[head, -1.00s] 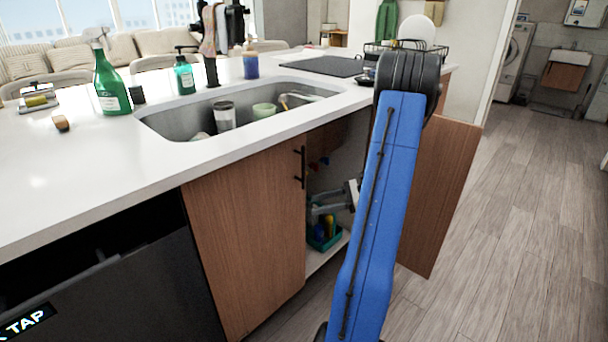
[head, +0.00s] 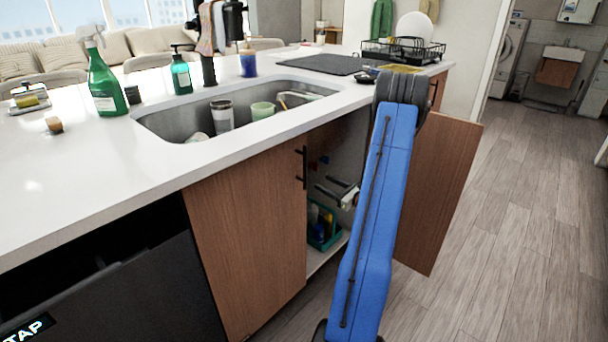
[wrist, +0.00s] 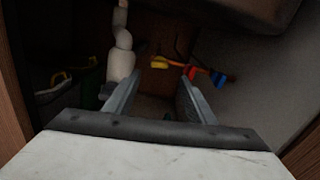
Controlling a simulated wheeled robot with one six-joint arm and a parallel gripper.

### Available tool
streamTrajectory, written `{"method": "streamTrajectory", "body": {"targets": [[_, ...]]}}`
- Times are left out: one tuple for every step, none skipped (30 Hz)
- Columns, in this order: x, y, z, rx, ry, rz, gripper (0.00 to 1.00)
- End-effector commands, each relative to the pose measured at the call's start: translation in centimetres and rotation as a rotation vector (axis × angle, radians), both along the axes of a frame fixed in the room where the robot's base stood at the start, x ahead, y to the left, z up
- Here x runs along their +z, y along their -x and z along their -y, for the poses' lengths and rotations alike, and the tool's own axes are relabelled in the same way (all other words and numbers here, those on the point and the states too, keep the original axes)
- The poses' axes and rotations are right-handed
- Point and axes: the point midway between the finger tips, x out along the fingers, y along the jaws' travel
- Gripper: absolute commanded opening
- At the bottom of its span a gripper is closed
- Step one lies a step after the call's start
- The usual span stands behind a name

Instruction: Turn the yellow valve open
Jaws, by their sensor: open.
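In the wrist view the yellow valve (wrist: 160,62) is on the cabinet's back wall, just beyond my fingertips and roughly between them in the picture. A red valve (wrist: 190,72) and a blue valve (wrist: 219,79) sit to its right. My gripper (wrist: 160,76) is open with nothing between its fingers, and seems apart from the yellow valve. In the head view my gripper (head: 323,183) is inside the open cabinet under the sink, pointing left. The red valve (head: 324,160) and blue valve (head: 312,163) show above it there. I cannot make out the yellow valve in that view.
A white drain pipe (wrist: 122,50) stands close left of the yellow valve. A teal caddy (head: 322,236) with bottles sits on the cabinet floor below my gripper. The left cabinet door (head: 247,240) is shut; the right door (head: 436,195) stands open beside my arm.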

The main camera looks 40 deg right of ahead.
Motion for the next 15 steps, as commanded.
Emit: {"method": "streamTrajectory", "body": {"targets": [[0.0, -1.0, -0.2, 0.004, 0.001, 0.0, 0.5], [0.0, -1.5, -0.3, 0.004, 0.001, 0.001, 0.5], [0.0, -2.3, -0.3, 0.004, 0.002, 0.001, 0.5], [0.0, -2.8, -0.3, 0.004, 0.002, 0.001, 0.5], [0.0, -3.3, -0.4, 0.004, 0.002, 0.001, 0.5], [0.0, -4.0, -0.5, 0.004, 0.002, 0.001, 0.5], [0.1, -4.5, -0.5, 0.004, 0.002, 0.001, 0.5], [0.0, -5.0, -0.5, 0.004, 0.002, 0.001, 0.5], [0.0, -5.8, -0.6, 0.004, 0.002, 0.001, 0.5], [0.1, -6.3, -0.6, 0.004, 0.001, 0.001, 0.5], [0.1, -6.8, -0.7, 0.004, 0.001, 0.001, 0.5], [0.1, -7.5, -0.7, 0.004, 0.001, 0.002, 0.5], [0.1, -8.0, -0.8, 0.005, 0.001, 0.001, 0.5], [0.0, -8.5, -0.8, 0.004, 0.002, 0.001, 0.5], [0.0, -9.1, -0.8, 0.003, 0.001, 0.001, 0.5]]}}
